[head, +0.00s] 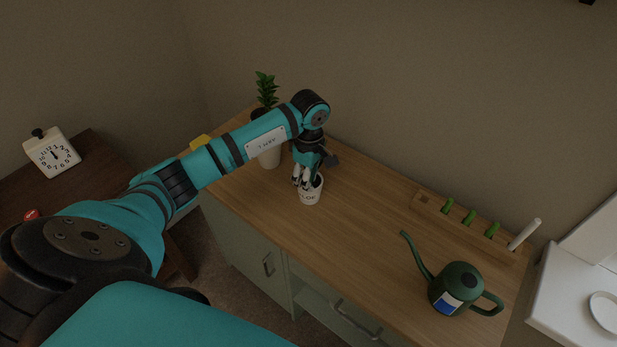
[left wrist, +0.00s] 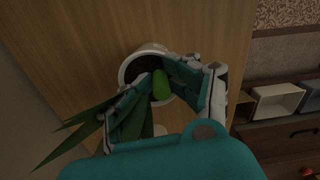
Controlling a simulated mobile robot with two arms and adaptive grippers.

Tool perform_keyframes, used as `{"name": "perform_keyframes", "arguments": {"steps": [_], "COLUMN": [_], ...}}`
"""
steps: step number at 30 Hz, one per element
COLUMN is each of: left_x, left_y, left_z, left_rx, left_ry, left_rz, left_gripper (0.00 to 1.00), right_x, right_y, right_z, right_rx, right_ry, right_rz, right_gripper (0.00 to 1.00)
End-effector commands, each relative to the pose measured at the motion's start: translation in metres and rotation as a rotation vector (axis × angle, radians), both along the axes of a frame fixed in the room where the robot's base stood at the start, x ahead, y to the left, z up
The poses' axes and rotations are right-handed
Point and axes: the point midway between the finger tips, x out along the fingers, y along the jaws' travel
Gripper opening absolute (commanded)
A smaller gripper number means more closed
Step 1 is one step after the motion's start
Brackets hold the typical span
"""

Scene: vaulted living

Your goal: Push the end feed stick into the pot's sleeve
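The small white pot (head: 311,197) with dark lettering stands on the wooden cabinet top. Its white rim (left wrist: 127,68) and dark inside show in the left wrist view. My left gripper (head: 305,184) points down at the pot's mouth. In the left wrist view its fingers (left wrist: 158,80) close around a green feed stick (left wrist: 161,88). The stick is over or in the pot's opening; its lower end and the sleeve are hidden. Long green leaves (left wrist: 128,122) lie beside the left finger. My right gripper is not in view.
A wooden rack (head: 424,199) holds several green sticks, has an empty hole at its left end, and a white stick (head: 524,234) at its right. A green watering can (head: 458,288) stands in front. A potted plant (head: 268,157) stands behind my arm. The middle top is clear.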

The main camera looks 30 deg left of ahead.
Motion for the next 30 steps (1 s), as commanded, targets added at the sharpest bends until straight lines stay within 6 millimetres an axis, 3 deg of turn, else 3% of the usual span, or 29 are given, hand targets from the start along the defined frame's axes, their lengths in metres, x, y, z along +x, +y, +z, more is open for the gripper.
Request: {"name": "perform_keyframes", "arguments": {"steps": [6, 12, 24, 30], "left_x": [-0.003, -0.001, 0.003, 0.002], "left_y": [-0.001, 0.000, 0.000, 0.000], "left_z": [-0.003, 0.015, 0.102, 0.125], "left_rx": [-0.001, 0.000, 0.000, 0.000], "left_ry": [0.009, 0.004, -0.004, 0.000], "left_rz": [-0.002, -0.002, -0.001, 0.000], "left_gripper": [0.37, 0.37, 0.37, 0.37], "right_x": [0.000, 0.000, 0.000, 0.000], "right_y": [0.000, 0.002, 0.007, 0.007], "right_z": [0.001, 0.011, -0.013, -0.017], "right_rx": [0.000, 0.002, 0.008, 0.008], "right_ry": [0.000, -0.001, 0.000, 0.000], "right_rz": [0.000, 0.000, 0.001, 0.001], "right_gripper": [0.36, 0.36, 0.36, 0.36]}}
